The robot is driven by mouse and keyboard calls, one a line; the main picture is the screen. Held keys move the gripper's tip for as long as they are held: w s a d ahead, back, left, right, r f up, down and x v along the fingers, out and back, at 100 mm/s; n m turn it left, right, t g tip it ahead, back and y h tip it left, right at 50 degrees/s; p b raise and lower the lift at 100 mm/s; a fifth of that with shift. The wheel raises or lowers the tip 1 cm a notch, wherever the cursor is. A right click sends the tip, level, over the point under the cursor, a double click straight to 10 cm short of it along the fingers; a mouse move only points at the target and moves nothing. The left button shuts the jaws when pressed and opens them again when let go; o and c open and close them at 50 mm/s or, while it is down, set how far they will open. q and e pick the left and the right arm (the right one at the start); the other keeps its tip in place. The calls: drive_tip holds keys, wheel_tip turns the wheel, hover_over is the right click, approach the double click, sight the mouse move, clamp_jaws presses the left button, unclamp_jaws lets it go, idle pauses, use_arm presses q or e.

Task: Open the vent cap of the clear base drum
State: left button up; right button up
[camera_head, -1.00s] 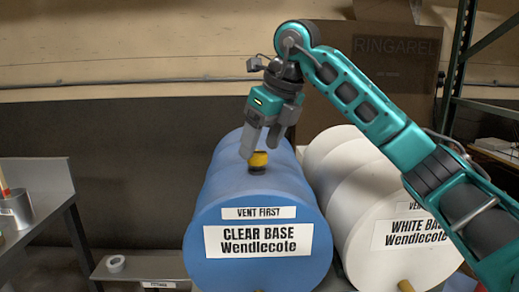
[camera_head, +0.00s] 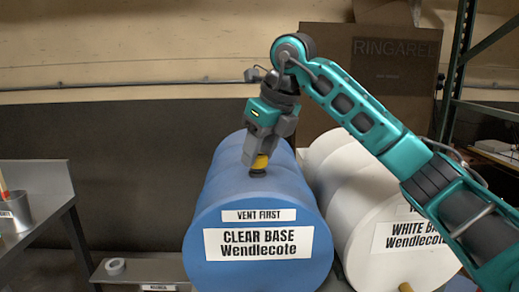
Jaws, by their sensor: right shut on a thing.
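The clear base drum (camera_head: 260,268) is a blue barrel lying on its side, its front label facing me, with a smaller "VENT FIRST" label above. The yellow vent cap (camera_head: 260,161) sits on top of the drum, with a dark base below it. My right gripper (camera_head: 256,158) points down from above and is shut on the vent cap. Its fingers cover part of the cap, so I cannot tell whether the cap has turned or lifted. My left gripper is not in view.
The white base drum (camera_head: 365,262) lies close on the right, partly behind my right arm. A metal bench (camera_head: 45,190) with a grey can (camera_head: 14,212) stands at the left. A low shelf (camera_head: 135,268) holds a white ring (camera_head: 115,267). A cardboard box (camera_head: 330,75) stands behind.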

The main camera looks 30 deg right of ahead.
drive_tip(key=shift+c, duration=0.4)
drive_tip(key=shift+r, duration=0.1)
drive_tip(key=n+y+p, duration=0.1)
drive_tip(key=n+p, duration=0.1)
drive_tip(key=shift+d+r+n+g+p, duration=0.1)
drive_tip(key=shift+n+g+p, duration=0.2)
drive_tip(key=shift+n, duration=0.1)
drive_tip(key=shift+w+n+y+p, duration=0.1)
drive_tip(key=shift+n+y+p, duration=0.3)
drive_tip(key=shift+n, duration=0.5)
drive_tip(key=shift+n+g+p, duration=0.4)
drive_tip(key=shift+n, duration=0.5)
drive_tip(key=n+g, duration=0.1)
drive_tip(key=n, duration=0.1)
drive_tip(key=n+g+y, duration=0.1)
drive_tip(key=n, duration=0.2)
drive_tip(key=shift+w+n, duration=0.15)
drive_tip(key=shift+n, duration=0.15)
drive_tip(key=n+g, duration=0.1)
drive_tip(key=n, duration=0.1)
drive_tip(key=n+g, duration=0.1)
drive_tip(key=n, duration=0.2)
drive_tip(key=shift+w, duration=0.15)
drive_tip(key=shift+n, duration=0.4)
